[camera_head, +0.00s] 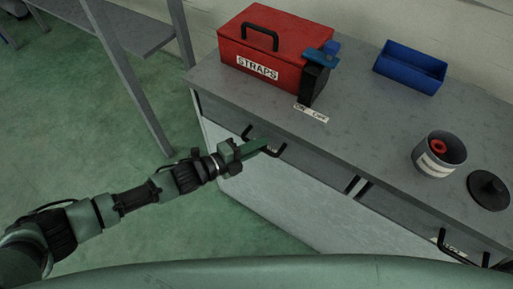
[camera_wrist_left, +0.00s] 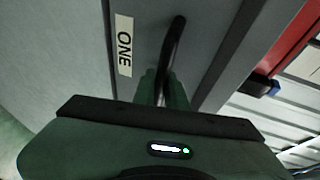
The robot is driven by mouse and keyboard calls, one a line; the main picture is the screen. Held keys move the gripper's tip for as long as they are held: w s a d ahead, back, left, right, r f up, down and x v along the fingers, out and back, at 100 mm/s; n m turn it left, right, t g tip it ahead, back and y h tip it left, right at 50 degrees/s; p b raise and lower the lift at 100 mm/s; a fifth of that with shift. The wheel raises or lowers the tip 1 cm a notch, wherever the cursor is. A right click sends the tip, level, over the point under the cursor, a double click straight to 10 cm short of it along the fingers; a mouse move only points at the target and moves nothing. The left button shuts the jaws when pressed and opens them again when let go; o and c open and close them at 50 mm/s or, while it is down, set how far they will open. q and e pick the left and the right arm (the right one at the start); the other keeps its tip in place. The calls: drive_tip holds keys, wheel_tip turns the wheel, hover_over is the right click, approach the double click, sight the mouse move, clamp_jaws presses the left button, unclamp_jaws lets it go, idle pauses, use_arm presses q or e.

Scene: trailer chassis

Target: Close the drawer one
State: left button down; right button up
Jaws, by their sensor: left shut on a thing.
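Drawer one (camera_head: 318,168) is a grey drawer front under the left part of the countertop, with a black bar handle (camera_head: 247,131). In the left wrist view its front carries a white "ONE" label (camera_wrist_left: 124,46) beside the black handle (camera_wrist_left: 175,38). My left gripper (camera_head: 268,147) reaches in from the left and is shut on the handle; its green fingers (camera_wrist_left: 163,90) sit on either side of the bar. The fingers hide part of the handle. I cannot tell exactly how far the drawer stands out. My right gripper is not in view.
On the grey countertop (camera_head: 345,125) stand a red "STRAPS" toolbox (camera_head: 262,50), a blue and black tool (camera_head: 316,75), a blue bin (camera_head: 410,67), a grey canister (camera_head: 437,160) and a black lid (camera_head: 488,190). Another drawer handle (camera_head: 455,250) is at lower right. Green floor lies left.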

use_arm(q)
drive_tip(key=c, duration=1.5)
unclamp_jaws()
drive_tip(key=shift+w, duration=0.15)
drive_tip(key=shift+o, duration=0.2)
drive_tip(key=v, duration=0.7)
drive_tip(key=shift+a+b, duration=0.3)
drive_tip(key=shift+b, duration=0.1)
